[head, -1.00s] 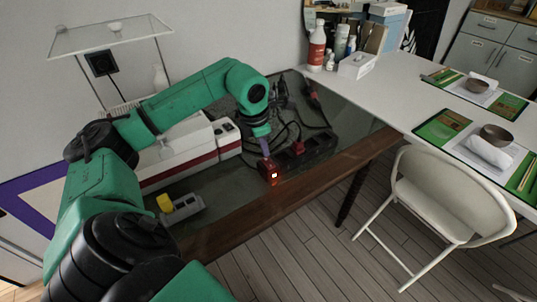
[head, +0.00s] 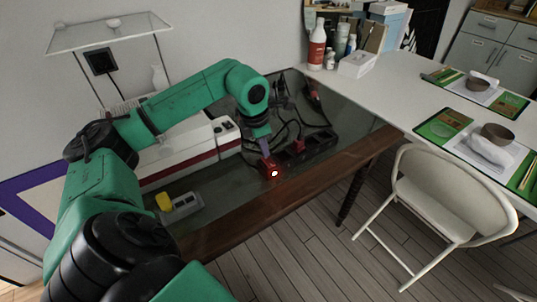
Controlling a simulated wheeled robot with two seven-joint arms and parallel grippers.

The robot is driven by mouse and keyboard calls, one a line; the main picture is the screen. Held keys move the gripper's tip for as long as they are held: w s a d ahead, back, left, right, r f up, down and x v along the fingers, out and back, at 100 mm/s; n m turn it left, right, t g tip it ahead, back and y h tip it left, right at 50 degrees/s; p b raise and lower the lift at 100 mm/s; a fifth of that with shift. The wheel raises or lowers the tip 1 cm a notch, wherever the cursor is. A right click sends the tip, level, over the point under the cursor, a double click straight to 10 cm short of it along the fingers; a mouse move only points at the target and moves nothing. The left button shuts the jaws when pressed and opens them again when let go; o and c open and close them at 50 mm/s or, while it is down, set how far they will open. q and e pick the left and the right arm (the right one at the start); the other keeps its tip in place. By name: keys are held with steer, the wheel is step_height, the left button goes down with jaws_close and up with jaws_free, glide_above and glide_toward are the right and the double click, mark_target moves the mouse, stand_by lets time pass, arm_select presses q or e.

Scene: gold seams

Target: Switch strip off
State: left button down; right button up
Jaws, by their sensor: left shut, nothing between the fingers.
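A dark power strip (head: 320,143) lies on the dark glass tabletop, with black cables around it. At its near left end is a red block (head: 270,170) with a bright white spot on its front face. My left gripper (head: 265,152) points down directly over this red block. Its fingers are shut with nothing between them, and the tips are at or just above the block's top; I cannot tell whether they touch. A smaller red part (head: 298,146) shows on the strip further right. My right gripper is not in view.
The wooden front edge (head: 290,200) is clear. A white chair (head: 440,195) stands at right.

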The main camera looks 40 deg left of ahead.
arm_select(q)
steer(key=shift+f+b, duration=0.3)
steer(key=shift+f, duration=0.15)
steer(key=shift+r+p, duration=0.7)
steer(key=shift+r, duration=0.05)
stand_by(0.3)
